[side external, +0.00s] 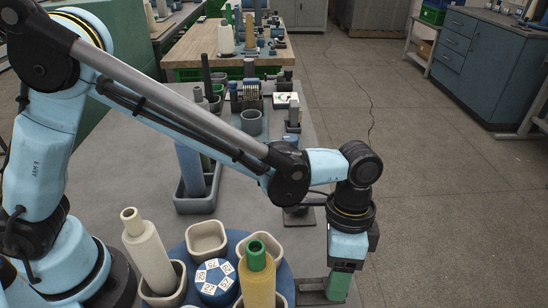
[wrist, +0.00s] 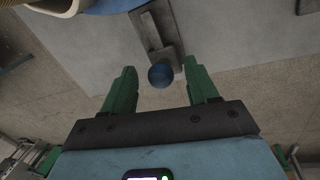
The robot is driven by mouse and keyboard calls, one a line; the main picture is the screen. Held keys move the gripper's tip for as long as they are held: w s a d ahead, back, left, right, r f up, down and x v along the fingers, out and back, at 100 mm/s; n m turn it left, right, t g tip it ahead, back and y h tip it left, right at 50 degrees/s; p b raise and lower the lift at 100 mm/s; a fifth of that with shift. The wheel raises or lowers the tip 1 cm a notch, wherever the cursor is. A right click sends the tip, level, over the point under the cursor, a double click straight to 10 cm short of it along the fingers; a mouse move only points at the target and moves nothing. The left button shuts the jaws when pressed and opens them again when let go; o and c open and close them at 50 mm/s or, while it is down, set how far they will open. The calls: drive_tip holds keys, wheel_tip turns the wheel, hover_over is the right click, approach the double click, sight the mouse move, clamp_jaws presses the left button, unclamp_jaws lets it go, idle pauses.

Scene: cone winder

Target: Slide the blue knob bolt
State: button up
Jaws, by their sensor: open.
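The blue knob (wrist: 161,75) shows in the wrist view as a round ball at the near end of a grey metal bolt plate (wrist: 144,32). My gripper (wrist: 160,70) is open, with one green finger on each side of the knob in the picture. Gaps show between the knob and both fingers, and I cannot tell whether the knob is at fingertip depth. In the side view my gripper (side external: 339,287) points down at the bench's right edge, beside a grey metal fixture (side external: 309,285). The knob is hidden there behind the gripper.
A blue turntable (side external: 176,252) holds cream cups, with a cream cone (side external: 148,250) and a yellow cone with a green top (side external: 257,277). A grey tray (side external: 196,204) stands behind it. Open floor (side external: 440,210) lies to the right of the bench.

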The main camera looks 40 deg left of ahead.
sight(313, 290)
drive_tip(key=shift+c, duration=0.2)
clamp_jaws()
drive_tip(key=shift+s+a, duration=1.25)
drive_tip(key=shift+o, duration=0.2)
unclamp_jaws()
wheel_tip(313, 290, up, 12)
drive_tip(key=w+a, duration=0.1)
drive_tip(key=w, duration=0.1)
drive_tip(key=shift+a, duration=0.15)
drive_tip(key=shift+f, duration=0.15)
